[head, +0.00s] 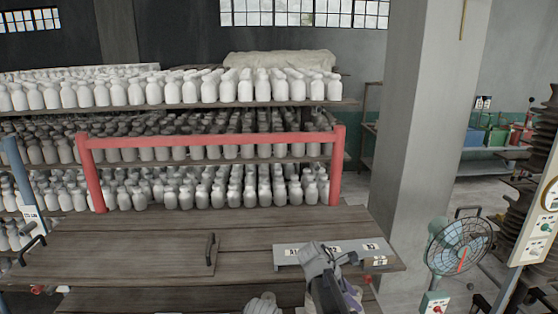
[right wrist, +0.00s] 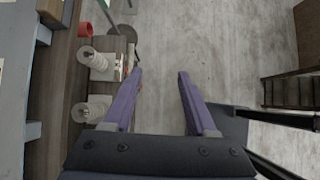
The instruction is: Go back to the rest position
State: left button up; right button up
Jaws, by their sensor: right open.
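My right gripper (head: 352,296) is low in the head view, at the front edge of the wooden bench (head: 130,240). In the right wrist view the right gripper (right wrist: 160,76) has its two purple fingers spread apart, with only bare floor showing between them. My left gripper cannot be made out in the head view.
A grey labelled strip (head: 300,255) and a dark handle (head: 210,250) are on the bench. A red frame (head: 210,140) stands behind, before shelves of white bottles (head: 190,92). A concrete pillar (head: 415,120) and a fan (head: 458,246) stand right. White spool-like pieces (right wrist: 92,110) lie beside my gripper.

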pick_arm(q)
notch_tip(320, 180, down, 23)
jog(key=b, duration=2.2)
jog(key=shift+w, duration=0.4)
pick_arm(e)
jog(key=s+a+f+m+y, duration=0.2)
jog(key=s+a+f+m, duration=0.3)
jog(key=f, duration=0.4)
jog(key=s+a+f+m+y, duration=0.2)
jog(key=s+a+f+m, duration=0.2)
jog(key=s+f, duration=0.4)
jog(key=s+a+f+m+y, duration=0.2)
jog(key=s+a+f+m, duration=0.3)
jog(key=f, duration=0.5)
jog(key=shift+s+a+f+m+g, duration=0.3)
jog(key=shift+s+a+g, duration=0.1)
jog(key=shift+s+a, duration=0.45)
